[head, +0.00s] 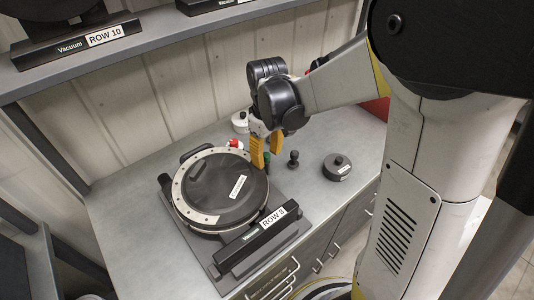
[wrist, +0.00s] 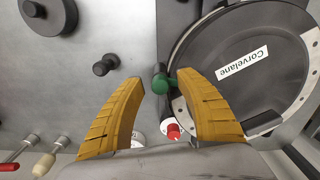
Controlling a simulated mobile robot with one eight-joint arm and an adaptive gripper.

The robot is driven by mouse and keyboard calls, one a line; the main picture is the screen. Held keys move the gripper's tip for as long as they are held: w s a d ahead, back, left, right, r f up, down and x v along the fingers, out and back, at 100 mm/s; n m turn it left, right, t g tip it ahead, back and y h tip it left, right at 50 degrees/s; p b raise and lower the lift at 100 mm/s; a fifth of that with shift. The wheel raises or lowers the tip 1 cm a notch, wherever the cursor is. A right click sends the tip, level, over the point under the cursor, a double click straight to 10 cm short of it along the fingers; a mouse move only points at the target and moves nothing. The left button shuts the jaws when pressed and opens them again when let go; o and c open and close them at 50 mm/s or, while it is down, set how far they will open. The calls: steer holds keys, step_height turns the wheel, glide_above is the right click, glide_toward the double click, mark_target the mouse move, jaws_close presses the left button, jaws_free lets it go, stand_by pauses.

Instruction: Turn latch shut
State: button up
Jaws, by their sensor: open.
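The seed meter is a round dark unit (head: 205,207) with a pale ring and a label; the wrist view shows part of its dark disc (wrist: 215,95), labelled Corvelane. A small green-knobbed latch (wrist: 158,84) with a dark end sits at the disc's edge. My gripper (wrist: 161,80) has its two yellow fingers apart, with the green knob between their tips. The right finger looks very close to the knob; I cannot tell whether it touches. In the head view my gripper (head: 266,156) points down beside the meter and partly hides the latch.
A black base bar labelled ROW 8 (head: 262,232) lies in front of the meter. A small black knob (head: 294,158), a round black weight (head: 337,166) and a red-topped part (head: 234,143) are nearby. A shelf (head: 150,45) hangs above the back. The counter's left part is bare.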

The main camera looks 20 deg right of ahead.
step_height(320, 180, up, 12)
stand_by(0.5)
steer(key=m+t+b, duration=0.5)
steer(key=m+t, duration=0.1)
steer(key=t, duration=0.1)
glide_toward(267, 155)
steer(key=s+f, duration=0.2)
steer(key=s, duration=0.5)
stand_by(0.3)
